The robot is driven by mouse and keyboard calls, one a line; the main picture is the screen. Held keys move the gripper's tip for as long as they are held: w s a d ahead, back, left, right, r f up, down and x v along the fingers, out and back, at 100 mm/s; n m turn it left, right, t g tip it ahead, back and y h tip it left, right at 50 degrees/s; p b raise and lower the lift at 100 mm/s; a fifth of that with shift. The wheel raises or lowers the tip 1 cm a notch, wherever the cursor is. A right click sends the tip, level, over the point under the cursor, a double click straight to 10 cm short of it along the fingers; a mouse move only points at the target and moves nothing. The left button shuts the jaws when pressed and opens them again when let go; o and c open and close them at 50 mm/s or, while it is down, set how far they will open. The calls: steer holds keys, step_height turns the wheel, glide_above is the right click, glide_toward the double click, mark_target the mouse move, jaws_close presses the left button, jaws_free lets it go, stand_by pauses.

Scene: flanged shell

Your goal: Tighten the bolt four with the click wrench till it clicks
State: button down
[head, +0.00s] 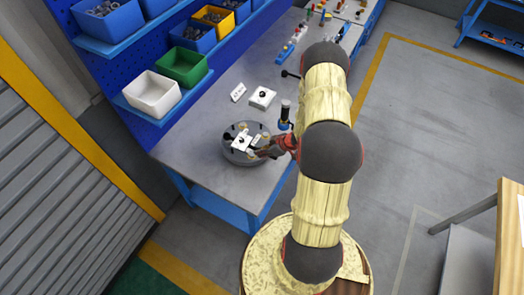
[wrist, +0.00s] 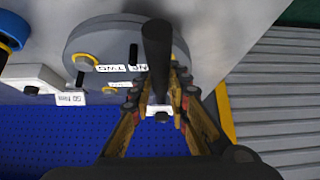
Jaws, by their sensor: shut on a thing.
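The flanged shell (head: 230,155) is a round grey body on the workbench, with a white piece, dark bolts and labels on top. In the wrist view the shell (wrist: 95,38) shows a dark upright bolt (wrist: 133,53), yellow rings (wrist: 85,60) and upside-down labels, one seeming to read TWO. My gripper (head: 262,152) is at the shell's right front edge. In the wrist view my gripper (wrist: 160,100) is shut on a dark cylindrical tool, apparently the click wrench (wrist: 158,48). The tool hides part of the shell. I cannot tell which bolt is four or whether the wrench touches one.
A black and blue upright item (head: 284,115) stands close right of the shell. A white block (head: 262,97) and a small label card (head: 238,92) lie behind it. White (head: 152,94) and green (head: 182,67) bins sit at the left. The front bench corner is clear.

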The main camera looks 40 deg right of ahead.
steer(key=shift+f+b, duration=0.55)
steer(key=shift+f, duration=0.25)
steer(key=shift+a, duration=0.15)
steer(key=s+a+m+h+b, duration=0.1)
steer(key=a+m+h+b, duration=0.3)
steer(key=a+b, duration=0.3)
steer(key=shift+s+a+f+m+t, duration=0.2)
steer(key=shift+a+m+t, duration=0.1)
steer(key=shift+a+m, duration=0.65)
stand_by(0.9)
steer(key=shift+n, duration=0.25)
steer(key=shift+d+n+y, duration=0.4)
steer(key=shift+d, duration=0.35)
steer(key=shift+d, duration=0.1)
steer(key=shift+r, duration=0.15)
